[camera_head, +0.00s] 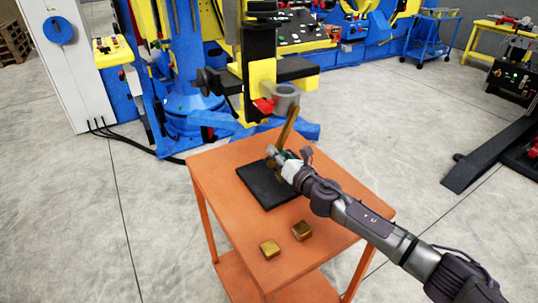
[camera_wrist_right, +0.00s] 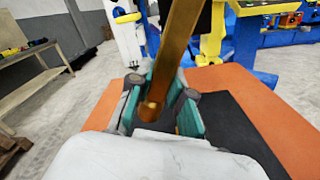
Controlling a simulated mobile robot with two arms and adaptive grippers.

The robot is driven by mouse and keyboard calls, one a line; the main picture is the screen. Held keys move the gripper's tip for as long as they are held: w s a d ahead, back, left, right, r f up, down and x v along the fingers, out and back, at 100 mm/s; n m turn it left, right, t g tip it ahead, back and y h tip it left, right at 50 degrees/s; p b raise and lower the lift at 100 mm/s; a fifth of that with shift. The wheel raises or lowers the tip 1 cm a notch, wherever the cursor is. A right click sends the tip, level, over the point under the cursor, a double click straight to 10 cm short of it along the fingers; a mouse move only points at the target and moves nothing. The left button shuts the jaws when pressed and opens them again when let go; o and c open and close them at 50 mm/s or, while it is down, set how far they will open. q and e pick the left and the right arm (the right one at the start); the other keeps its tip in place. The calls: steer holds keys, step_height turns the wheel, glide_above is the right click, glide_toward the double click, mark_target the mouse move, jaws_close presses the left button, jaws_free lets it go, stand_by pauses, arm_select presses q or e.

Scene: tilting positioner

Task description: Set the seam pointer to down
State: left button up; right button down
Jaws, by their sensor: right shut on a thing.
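A long brass-coloured bar, which I take to be the seam pointer (camera_head: 289,124), stands tilted above the orange table, its top leaning right in the head view. Its upper end is near a grey ring on the positioner; I cannot tell whether they touch. My right gripper (camera_head: 277,157) is shut on the bar's lower part, over the black mat. In the right wrist view the bar (camera_wrist_right: 176,48) runs up between the green fingers of the gripper (camera_wrist_right: 160,100), its rounded lower end showing between them. My left gripper is not in view.
The orange table (camera_head: 215,183) carries a black mat (camera_head: 262,192) and two brass blocks (camera_head: 302,230) (camera_head: 269,248) near its front. The positioner with its grey ring (camera_head: 286,96) and a red part (camera_head: 264,105) stands behind. The table's left side is clear.

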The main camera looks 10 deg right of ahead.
steer(key=shift+w+d+f+n+b, duration=0.25)
steer(key=shift+d+f+n, duration=0.05)
steer(key=shift+d+n, duration=0.25)
steer(key=shift+w+d+f+n+b, duration=0.2)
steer(key=shift+d+f+n+b, duration=0.05)
steer(key=shift+d+n, duration=0.25)
steer(key=shift+w+d+n+b, duration=0.2)
steer(key=shift+d+n+b, duration=0.1)
steer(key=shift+d+n, duration=0.4)
steer(key=shift+d, duration=0.1)
steer(key=c, duration=1)
jaws_free()
steer(key=shift+w+f, duration=0.1)
steer(key=shift+c, duration=0.2)
steer(key=v, duration=1.2)
